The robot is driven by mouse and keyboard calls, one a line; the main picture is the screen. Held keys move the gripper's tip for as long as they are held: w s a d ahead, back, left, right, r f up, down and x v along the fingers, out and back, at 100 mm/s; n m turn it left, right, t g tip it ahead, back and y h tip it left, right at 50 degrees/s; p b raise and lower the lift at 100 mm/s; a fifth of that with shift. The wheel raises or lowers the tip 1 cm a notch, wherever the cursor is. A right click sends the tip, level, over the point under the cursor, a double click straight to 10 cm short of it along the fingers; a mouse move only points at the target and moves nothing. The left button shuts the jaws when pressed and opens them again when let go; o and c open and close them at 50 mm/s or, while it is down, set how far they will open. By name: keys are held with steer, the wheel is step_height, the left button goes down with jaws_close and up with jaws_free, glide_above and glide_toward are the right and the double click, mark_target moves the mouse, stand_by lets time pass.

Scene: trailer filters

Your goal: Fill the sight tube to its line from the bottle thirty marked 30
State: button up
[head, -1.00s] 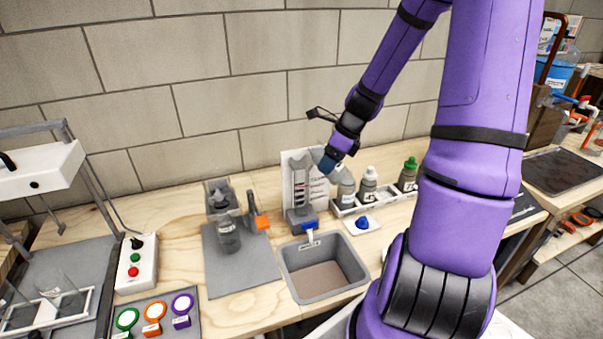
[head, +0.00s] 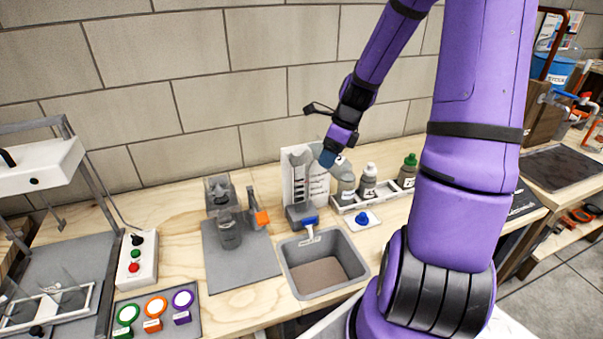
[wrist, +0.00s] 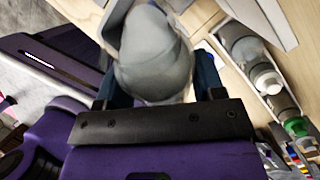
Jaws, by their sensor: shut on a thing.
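My gripper (head: 327,156) is shut on a grey bottle (wrist: 155,65), which fills the top middle of the wrist view. The bottle is tilted, with its narrower end toward the upper left there. In the head view my gripper mostly hides it, and I cannot read its marking. The sight tube (head: 299,180) stands upright on a grey base with a blue tap (head: 309,221), in front of a white card. My gripper is just right of the tube's upper part. I cannot tell whether the bottle touches the tube, nor the level inside.
A white rack (head: 376,200) holds several grey bottles at the right. A blue cap (head: 362,218) lies on a small white tray. A grey basin (head: 324,267) is below the tap. Clear vessels (head: 229,232) stand on a grey mat at the left.

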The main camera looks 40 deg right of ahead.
steer(key=shift+r+g+p, duration=0.15)
steer(key=shift+g+p, duration=0.15)
steer(key=shift+p, duration=0.05)
steer(key=shift+s+f+g+h, duration=0.1)
steer(key=shift+f+g+h, duration=0.15)
steer(key=shift+g+h, duration=0.4)
stand_by(0.8)
steer(key=shift+r+g+h, duration=0.35)
steer(key=shift+r+g, duration=0.15)
steer(key=shift+g, duration=0.25)
stand_by(0.9)
steer(key=shift+w+a+r+m+g+h, duration=0.35)
steer(key=shift+w+r+g, duration=0.2)
steer(key=shift+g, duration=0.25)
stand_by(1.2)
steer(key=shift+r+g+h, duration=0.25)
steer(key=shift+g+h, duration=0.1)
steer(key=shift+g, duration=0.15)
stand_by(1.2)
steer(key=shift+s+d+f+t+y, duration=0.25)
steer(key=shift+f+t+y, duration=0.15)
steer(key=shift+t, duration=0.25)
steer(key=shift+s+d+f+t+y, duration=0.1)
steer(key=shift+s+f+t+y, duration=0.25)
steer(key=shift+t, duration=0.3)
steer(key=shift+w+f, duration=0.1)
